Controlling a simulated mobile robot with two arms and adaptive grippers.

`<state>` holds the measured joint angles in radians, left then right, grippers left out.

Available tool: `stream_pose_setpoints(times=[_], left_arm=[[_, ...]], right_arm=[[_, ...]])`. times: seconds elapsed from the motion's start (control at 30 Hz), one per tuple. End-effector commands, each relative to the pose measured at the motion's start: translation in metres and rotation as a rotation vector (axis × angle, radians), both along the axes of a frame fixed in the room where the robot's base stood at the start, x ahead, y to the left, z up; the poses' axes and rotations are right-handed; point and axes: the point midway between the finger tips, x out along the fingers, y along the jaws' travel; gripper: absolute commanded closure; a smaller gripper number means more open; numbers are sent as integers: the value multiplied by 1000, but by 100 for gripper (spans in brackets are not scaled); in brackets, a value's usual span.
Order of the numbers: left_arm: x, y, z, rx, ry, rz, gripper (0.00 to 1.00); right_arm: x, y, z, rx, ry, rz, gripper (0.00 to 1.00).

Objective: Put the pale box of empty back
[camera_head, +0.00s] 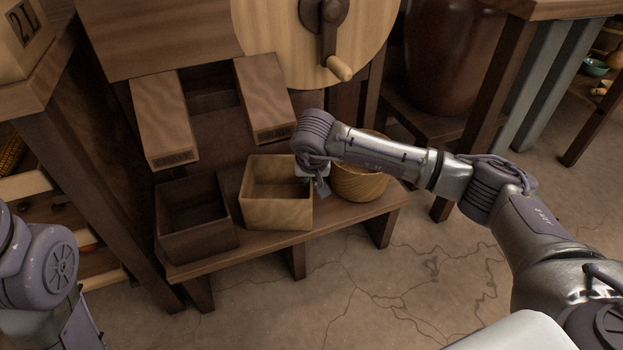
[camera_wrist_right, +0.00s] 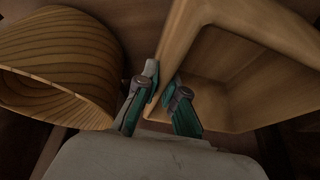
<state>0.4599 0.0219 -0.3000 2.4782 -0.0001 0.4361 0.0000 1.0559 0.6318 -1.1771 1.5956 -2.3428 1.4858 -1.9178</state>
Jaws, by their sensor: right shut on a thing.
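The pale box (camera_head: 277,214) is an open, empty wooden box on the low bench, under the right-hand chute. It also shows in the right wrist view (camera_wrist_right: 235,70). My right gripper (camera_head: 312,178) is at its right wall, mostly hidden by my own wrist in the head view. In the right wrist view my right gripper (camera_wrist_right: 161,88) has one finger on each side of that wall, shut on it. The box looks level; I cannot tell whether it touches the bench all over. My left gripper is out of view; only part of my left arm shows.
A darker open box (camera_head: 195,240) stands left of the pale box. A round wooden bowl (camera_head: 360,184) stands close on its right, beside my gripper. Two wooden chutes (camera_head: 162,118) hang above. The low bench (camera_head: 345,222) has a narrow free strip in front.

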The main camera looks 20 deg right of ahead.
Motion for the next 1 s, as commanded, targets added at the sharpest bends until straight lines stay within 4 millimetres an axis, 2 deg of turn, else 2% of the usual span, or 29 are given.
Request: stream_pose_setpoints(times=[0.03,0.17,0.2,0.47,0.57,0.67,1.0], left_arm=[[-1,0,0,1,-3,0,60],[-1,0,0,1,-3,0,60],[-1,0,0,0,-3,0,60],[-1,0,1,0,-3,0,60],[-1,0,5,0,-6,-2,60],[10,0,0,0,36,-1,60],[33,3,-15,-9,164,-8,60]], right_arm=[[0,0,-2,-1,0,0,90],[0,0,-1,-1,0,0,69],[0,0,-1,-1,0,0,67],[0,0,0,0,0,-1,67],[-1,0,6,0,0,0,67],[-5,2,20,0,-2,1,67],[-30,9,86,-1,-2,2,67]])
